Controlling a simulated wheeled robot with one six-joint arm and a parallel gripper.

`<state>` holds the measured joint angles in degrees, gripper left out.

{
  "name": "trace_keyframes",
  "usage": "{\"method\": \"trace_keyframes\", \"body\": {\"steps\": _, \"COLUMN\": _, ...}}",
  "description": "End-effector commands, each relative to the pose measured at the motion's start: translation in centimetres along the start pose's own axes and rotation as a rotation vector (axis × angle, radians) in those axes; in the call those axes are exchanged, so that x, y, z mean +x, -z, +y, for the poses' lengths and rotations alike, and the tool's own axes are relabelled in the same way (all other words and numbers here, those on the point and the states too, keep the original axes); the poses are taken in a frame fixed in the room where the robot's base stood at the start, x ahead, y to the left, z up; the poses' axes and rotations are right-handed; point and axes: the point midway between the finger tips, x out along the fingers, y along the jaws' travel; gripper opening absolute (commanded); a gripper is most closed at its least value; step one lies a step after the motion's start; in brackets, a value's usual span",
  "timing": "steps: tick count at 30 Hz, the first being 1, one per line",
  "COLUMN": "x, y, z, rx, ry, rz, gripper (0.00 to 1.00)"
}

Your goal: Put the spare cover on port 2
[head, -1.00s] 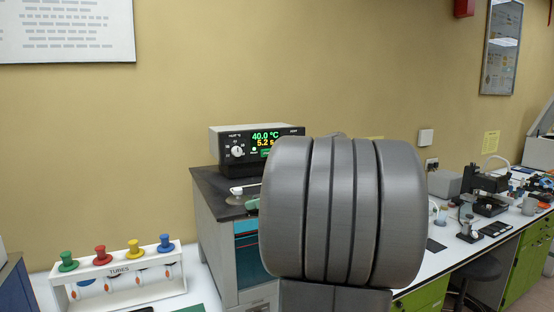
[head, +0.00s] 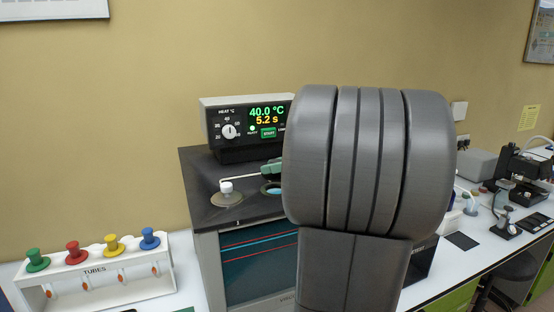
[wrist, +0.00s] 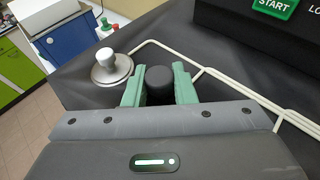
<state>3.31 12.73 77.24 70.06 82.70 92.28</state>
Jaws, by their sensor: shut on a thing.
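My gripper (wrist: 159,74) has its green fingers shut on a dark round knob (wrist: 159,88) in the wrist view. It looks like the spare cover's knob; any disc below it is hidden. In the head view, a green fingertip of the gripper (head: 271,169) shows over the black top of the bath (head: 205,172), with the rest behind my arm. Just under it is a round port (head: 272,188) with a bluish inside, partly hidden. To its left sits a metal cover with a pale knob (head: 227,195), also in the wrist view (wrist: 112,67). Port numbers cannot be read.
The heater unit (head: 248,128), reading 40.0 °C and 5.2 s, stands behind the bath top. A pale bent rail (wrist: 215,72) runs over the top. A white tube rack (head: 95,278) with coloured stoppers stands at the left. My arm hides the right side.

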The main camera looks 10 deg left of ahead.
Motion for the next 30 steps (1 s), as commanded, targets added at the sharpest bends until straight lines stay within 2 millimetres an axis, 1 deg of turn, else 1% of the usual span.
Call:
{"method": "trace_keyframes", "body": {"steps": 6, "x": 0.7, "y": 1.9, "z": 0.0, "rx": 0.001, "ry": -0.001, "rz": 0.0, "gripper": 0.01}}
{"method": "trace_keyframes", "body": {"steps": 13, "x": 1.2, "y": 3.3, "z": 0.0, "rx": 0.001, "ry": 0.0, "rz": -0.001, "gripper": 0.01}}
{"method": "trace_keyframes", "body": {"steps": 15, "x": 1.0, "y": 2.8, "z": 0.0, "rx": -0.002, "ry": 0.0, "rz": -0.001, "gripper": 0.01}}
{"method": "trace_keyframes", "body": {"steps": 18, "x": 0.9, "y": 2.6, "z": 0.0, "rx": -0.001, "ry": 0.0, "rz": -0.001, "gripper": 0.01}}
{"method": "trace_keyframes", "body": {"steps": 30, "x": 0.9, "y": 2.5, "z": 0.0, "rx": 0.0, "ry": 0.0, "rz": 0.0, "gripper": 0.01}}
